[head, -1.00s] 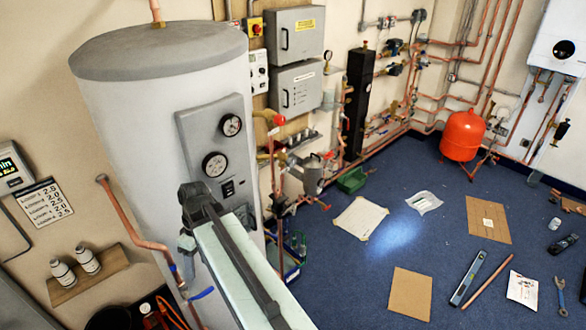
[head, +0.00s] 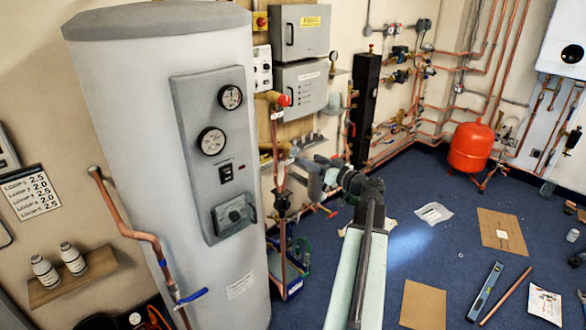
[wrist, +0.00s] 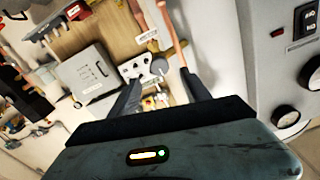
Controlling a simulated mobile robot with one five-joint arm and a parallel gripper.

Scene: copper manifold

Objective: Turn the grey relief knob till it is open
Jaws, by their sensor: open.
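My gripper (wrist: 163,84) is open in the wrist view, its two dark fingers apart with nothing held between them. A small round grey part (wrist: 160,67) shows just beyond the fingertips, beside a copper pipe (wrist: 168,28). It looks like the grey relief knob, but I cannot be sure, and its turn position is too small to read. In the head view my gripper (head: 326,165) is at the pipework right of the tall grey cylinder (head: 120,110). It and my arm hide part of the fittings there, and I cannot pick out the grey knob.
A red-capped valve (head: 283,100) sits above on the pipework. The cylinder's control panel (head: 215,140) is to the left. Grey enclosures (head: 300,88) hang on the wall behind. A red vessel (head: 470,147) stands far right. Cardboard (head: 424,303) and tools lie on the blue floor.

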